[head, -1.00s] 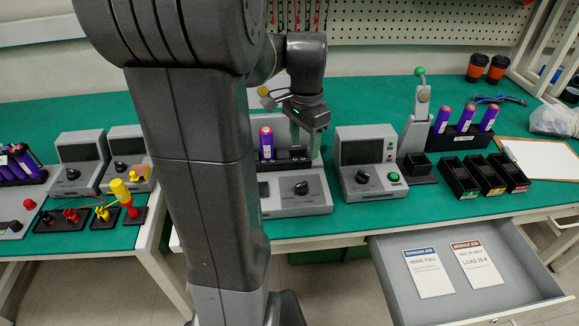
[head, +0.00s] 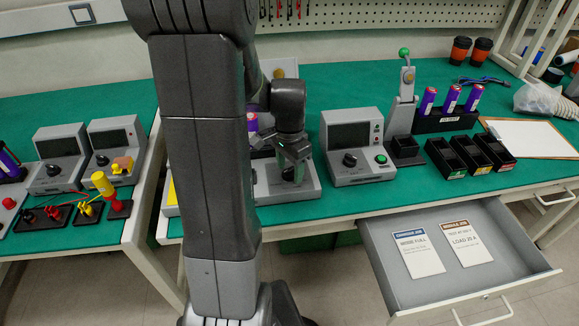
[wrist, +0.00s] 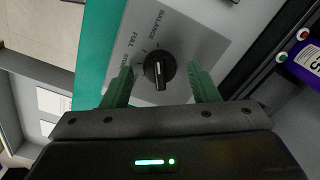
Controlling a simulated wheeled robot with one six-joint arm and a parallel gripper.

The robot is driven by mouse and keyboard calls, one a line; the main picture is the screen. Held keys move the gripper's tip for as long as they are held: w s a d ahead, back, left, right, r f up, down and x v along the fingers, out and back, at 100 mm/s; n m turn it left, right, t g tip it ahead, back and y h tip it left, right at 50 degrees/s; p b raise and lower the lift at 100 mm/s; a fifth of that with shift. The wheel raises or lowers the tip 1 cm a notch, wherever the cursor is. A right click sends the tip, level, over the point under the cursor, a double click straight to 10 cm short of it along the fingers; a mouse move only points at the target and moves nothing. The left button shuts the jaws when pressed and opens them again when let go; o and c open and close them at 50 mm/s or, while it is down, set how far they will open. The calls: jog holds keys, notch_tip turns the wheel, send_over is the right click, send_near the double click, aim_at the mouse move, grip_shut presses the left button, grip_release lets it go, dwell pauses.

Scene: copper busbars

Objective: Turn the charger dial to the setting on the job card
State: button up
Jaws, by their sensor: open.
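The charger (head: 312,192) is a light grey unit on the green bench, partly hidden behind my arm in the head view. In the wrist view its black dial (wrist: 158,70) sits on the grey face, beside printed words that read BALANCE, FULL and a third, partly hidden one. A pale line on the knob runs roughly up and down the picture. My gripper (head: 292,168) is over the charger's front; its green fingers, also in the wrist view (wrist: 160,78), are open on either side of the dial, apart from it. A job card (head: 418,252) in the open drawer reads MODE FULL.
Black bins (head: 470,155) stand further right. A purple cell (head: 252,122) is behind my gripper.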

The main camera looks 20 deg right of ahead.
jog(key=shift+c, duration=0.2)
jog(key=c, duration=0.9)
jog(key=shift+n, duration=0.3)
jog(key=n, duration=0.3)
jog(key=shift+p, duration=0.4)
jog(key=shift+n, duration=2)
jog(key=o, duration=0.9)
